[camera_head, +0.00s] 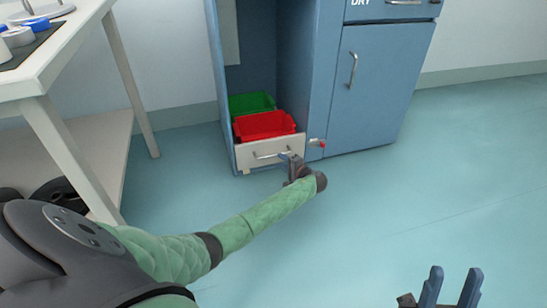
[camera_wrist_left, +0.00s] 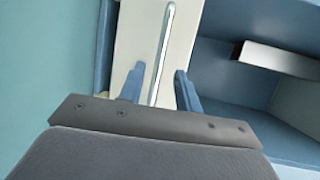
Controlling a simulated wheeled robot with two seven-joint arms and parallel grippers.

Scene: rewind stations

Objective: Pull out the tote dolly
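The tote dolly (camera_head: 247,163) has a white front panel with a metal bar handle (camera_head: 268,155). It stands in the lower bay of the blue cabinet, with a red tote (camera_head: 265,125) and a green tote (camera_head: 250,103) in it. My left gripper (camera_head: 288,160) is at the right end of the handle. In the left wrist view the left gripper (camera_wrist_left: 158,88) is open, its blue fingers on either side of the handle (camera_wrist_left: 162,55), with gaps between. My right gripper (camera_head: 452,290) is open and empty at the bottom right of the head view, above the floor.
The blue cabinet (camera_head: 375,90) has a closed door and a drawer on the right. A red-tipped knob (camera_head: 320,144) sticks out beside the dolly. A white table (camera_head: 75,50) stands at left. The floor (camera_head: 400,210) in front of the cabinet is clear.

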